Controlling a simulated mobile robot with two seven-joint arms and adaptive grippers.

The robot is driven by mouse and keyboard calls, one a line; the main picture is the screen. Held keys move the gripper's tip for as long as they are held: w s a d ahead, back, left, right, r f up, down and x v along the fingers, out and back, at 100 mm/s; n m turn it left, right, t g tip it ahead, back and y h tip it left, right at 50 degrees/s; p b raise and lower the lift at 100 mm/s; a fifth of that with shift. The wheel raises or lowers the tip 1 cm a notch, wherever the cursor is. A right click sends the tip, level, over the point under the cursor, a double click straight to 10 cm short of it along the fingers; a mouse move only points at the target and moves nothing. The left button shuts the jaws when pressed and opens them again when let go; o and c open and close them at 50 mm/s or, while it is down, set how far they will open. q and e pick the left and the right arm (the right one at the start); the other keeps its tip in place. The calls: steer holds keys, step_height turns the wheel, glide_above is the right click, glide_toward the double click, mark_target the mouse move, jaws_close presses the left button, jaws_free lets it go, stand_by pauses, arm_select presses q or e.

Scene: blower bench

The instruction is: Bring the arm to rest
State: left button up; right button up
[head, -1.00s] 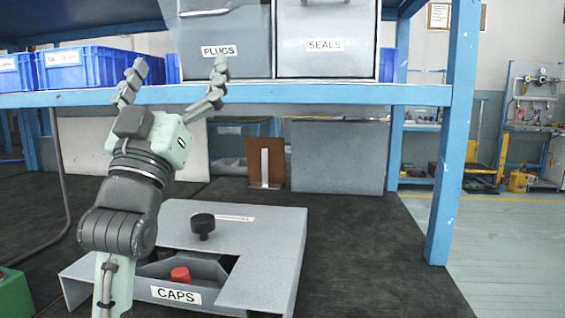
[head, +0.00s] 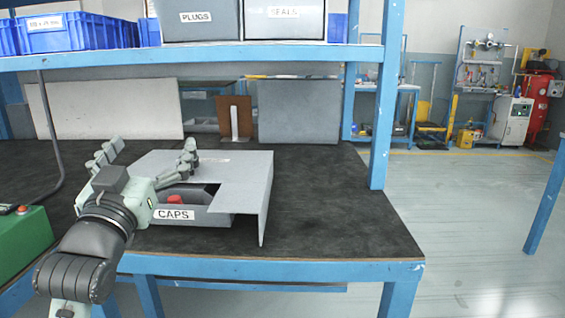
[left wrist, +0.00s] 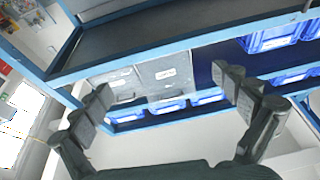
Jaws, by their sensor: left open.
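My left gripper (head: 148,155) is open and empty in the head view, with its fingers spread. It is at the left front of the grey box labelled CAPS (head: 228,218), and its right finger overlaps the box's top in the picture. A red cap (head: 175,199) shows in the box's front opening. In the left wrist view my open fingers (left wrist: 163,95) have nothing between them and point toward the shelf and its bins. The black knob seen on the box earlier is not visible now. My right gripper is not in view.
The PLUGS bin (head: 203,28) and SEALS bin (head: 285,25) stand on the blue shelf (head: 200,58) above the bench. Blue crates (head: 75,33) are at the left. A green box (head: 22,238) with a red button is at left. The bench's right side (head: 330,200) is clear.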

arm_select(q)
steer(key=s+a+f+g, duration=0.1)
steer(key=s+f+g, duration=0.25)
steer(key=f, duration=0.95)
steer(key=s+f+g, duration=0.3)
steer(key=f+g, duration=0.2)
steer(key=f, duration=0.7)
steer(key=s+a+f+m+g+y, duration=0.15)
steer(key=s+f+g, duration=0.65)
steer(key=s+f, duration=1)
steer(key=s+a+f+g+p, duration=0.2)
steer(key=f+p, duration=0.3)
steer(key=f, duration=0.5)
steer(key=shift+a+f, duration=0.2)
steer(key=shift+a, duration=0.35)
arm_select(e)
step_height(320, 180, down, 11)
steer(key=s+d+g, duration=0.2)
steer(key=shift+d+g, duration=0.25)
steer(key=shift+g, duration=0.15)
